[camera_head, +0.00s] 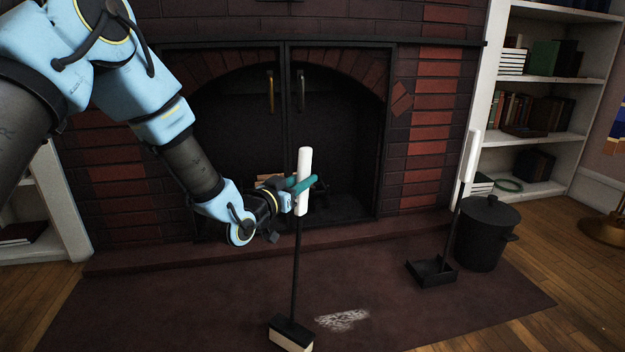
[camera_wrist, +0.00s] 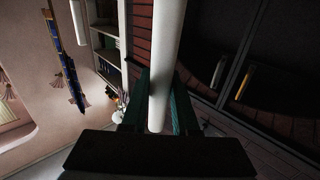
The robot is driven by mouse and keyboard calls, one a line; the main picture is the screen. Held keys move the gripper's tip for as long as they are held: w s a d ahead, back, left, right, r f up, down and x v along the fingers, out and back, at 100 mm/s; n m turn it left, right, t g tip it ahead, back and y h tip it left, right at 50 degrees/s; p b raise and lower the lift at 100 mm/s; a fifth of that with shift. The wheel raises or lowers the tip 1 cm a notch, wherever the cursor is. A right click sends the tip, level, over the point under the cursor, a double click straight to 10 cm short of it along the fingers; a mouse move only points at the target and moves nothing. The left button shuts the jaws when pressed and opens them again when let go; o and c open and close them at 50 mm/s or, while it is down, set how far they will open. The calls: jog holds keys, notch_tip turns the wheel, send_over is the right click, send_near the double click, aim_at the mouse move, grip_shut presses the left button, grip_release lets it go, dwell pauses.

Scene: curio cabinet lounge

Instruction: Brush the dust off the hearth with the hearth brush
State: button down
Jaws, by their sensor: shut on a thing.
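My gripper (camera_head: 303,186) is shut on the white handle of the hearth brush (camera_head: 304,165), which stands nearly upright. In the wrist view the white handle (camera_wrist: 165,65) runs between the green fingers of my gripper (camera_wrist: 160,110). The brush's thin black shaft leads down to a dark head with pale bristles (camera_head: 291,342), low in the head view. A pale patch of dust (camera_head: 342,320) lies on the dark hearth (camera_head: 200,305), just right of the brush head and apart from it. I cannot tell whether the bristles touch the hearth.
A black dustpan (camera_head: 432,272) with an upright white handle stands on the right of the hearth, beside a black lidded bin (camera_head: 487,232). The fireplace doors (camera_head: 335,120) are behind my gripper. Bookshelves (camera_head: 540,90) stand at the right. The hearth's left part is clear.

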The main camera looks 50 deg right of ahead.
notch_tip(320, 180, up, 8)
jog(key=w+a+p, duration=0.1)
jog(key=p, duration=0.4)
jog(key=shift+w+a, duration=0.2)
jog(key=shift+a, duration=0.2)
dwell(0.4)
jog(key=shift+r, duration=0.1)
dwell(0.3)
